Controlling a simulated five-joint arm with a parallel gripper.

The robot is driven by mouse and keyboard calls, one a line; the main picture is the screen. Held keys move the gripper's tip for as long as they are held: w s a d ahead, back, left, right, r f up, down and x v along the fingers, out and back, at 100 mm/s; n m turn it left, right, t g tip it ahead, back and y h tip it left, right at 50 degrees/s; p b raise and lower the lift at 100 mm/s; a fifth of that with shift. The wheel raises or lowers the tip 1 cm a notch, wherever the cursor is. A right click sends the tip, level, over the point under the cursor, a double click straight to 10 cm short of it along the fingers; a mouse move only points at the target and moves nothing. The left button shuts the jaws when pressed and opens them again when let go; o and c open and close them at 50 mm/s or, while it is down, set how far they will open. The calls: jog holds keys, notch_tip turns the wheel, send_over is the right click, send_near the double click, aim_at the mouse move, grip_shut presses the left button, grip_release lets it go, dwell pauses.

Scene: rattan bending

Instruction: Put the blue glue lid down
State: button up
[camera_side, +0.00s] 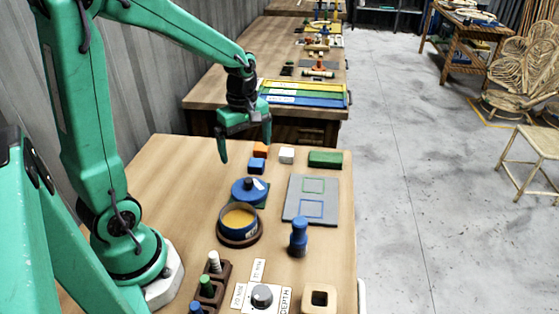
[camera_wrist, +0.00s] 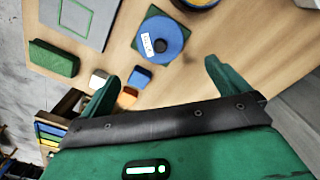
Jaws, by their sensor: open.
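The blue glue lid (camera_side: 249,190) lies flat on a dark green square pad (camera_side: 263,203) on the wooden table. In the wrist view the lid (camera_wrist: 176,48) shows a dark knob and a white label, and the green pad (camera_wrist: 153,17) shows at its edge. The glue pot (camera_side: 239,225), with amber glue inside, stands uncovered just in front of the lid. My gripper (camera_side: 245,150) is open and empty, raised above the table behind the lid. Its fingers (camera_wrist: 158,82) are wide apart in the wrist view, with the lid beyond them.
Orange, blue (camera_side: 257,164) and white (camera_side: 287,155) blocks and a green block (camera_side: 325,158) lie near the table's back edge. A grey board (camera_side: 311,199) lies right of the lid. A blue bottle-like piece (camera_side: 298,238) stands upright near the pot.

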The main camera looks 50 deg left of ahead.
jog(key=s+d+r+m+t, duration=0.5)
jog(key=s+d+r+m, duration=0.4)
jog(key=m, duration=0.9)
jog(key=shift+s+r+t, duration=0.3)
jog(key=shift+s+r, duration=0.4)
jog(key=shift+r, duration=0.1)
